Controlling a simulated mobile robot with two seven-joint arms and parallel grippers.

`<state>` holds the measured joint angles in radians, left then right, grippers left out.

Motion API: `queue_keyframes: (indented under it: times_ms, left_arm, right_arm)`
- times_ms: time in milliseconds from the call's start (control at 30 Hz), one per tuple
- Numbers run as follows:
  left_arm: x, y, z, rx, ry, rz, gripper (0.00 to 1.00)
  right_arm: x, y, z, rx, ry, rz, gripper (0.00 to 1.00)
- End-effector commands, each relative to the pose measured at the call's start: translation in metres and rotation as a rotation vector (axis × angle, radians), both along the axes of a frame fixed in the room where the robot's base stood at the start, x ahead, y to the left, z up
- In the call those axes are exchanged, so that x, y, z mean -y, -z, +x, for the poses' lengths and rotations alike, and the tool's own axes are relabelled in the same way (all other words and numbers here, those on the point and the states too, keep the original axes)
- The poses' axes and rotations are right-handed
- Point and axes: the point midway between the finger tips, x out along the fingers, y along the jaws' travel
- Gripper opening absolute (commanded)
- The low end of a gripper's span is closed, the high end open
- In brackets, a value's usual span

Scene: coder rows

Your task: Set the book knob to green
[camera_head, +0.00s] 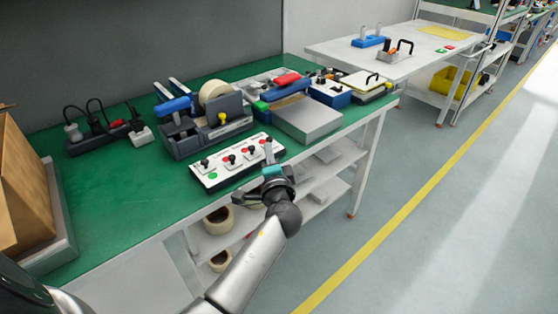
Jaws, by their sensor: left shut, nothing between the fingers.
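A white control panel (222,179) with a row of several dark knobs lies near the front edge of the green table. Red marks show by the knobs, and a green dot (212,176) is near the panel's left end. The labels are too small to read, so I cannot tell which knob is the book knob. My left gripper (269,160) is shut and empty at the panel's right end, close to the rightmost knob (268,144). I cannot tell whether it touches that knob. My right gripper is not in view.
A tape dispenser (208,135) stands just behind the panel, with a grey flat box (309,119) to its right. A power strip (97,137) lies at the back left, and a cardboard box (25,190) stands at far left. The green table's (120,190) left middle is clear.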

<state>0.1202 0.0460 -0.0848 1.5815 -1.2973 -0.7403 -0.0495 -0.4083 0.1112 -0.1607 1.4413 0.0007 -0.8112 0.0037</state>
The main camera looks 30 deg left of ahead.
Motion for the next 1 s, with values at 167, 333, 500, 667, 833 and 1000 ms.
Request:
queue_keyframes:
  times_ms: [167,333,500,667,833,1000]
  left_arm:
    - [-0.015,0.002,-0.006,0.002,0.001,0.000,0.00]
    - [-0.018,0.003,-0.008,0.002,0.002,-0.001,0.00]
    - [-0.017,0.003,-0.008,0.002,0.002,-0.001,0.00]
    - [-0.023,0.003,-0.005,0.003,0.001,0.002,0.00]
    - [-0.046,0.003,0.004,0.003,0.000,0.002,0.00]
    - [-0.051,0.003,0.006,0.002,0.001,0.000,0.00]
  right_arm:
    - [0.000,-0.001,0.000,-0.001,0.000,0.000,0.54]
    - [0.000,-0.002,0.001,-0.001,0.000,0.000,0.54]
    - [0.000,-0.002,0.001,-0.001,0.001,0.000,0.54]
    - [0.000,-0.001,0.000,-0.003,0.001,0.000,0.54]
    - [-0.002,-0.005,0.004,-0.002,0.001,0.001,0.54]
    - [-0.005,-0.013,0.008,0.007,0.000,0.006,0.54]
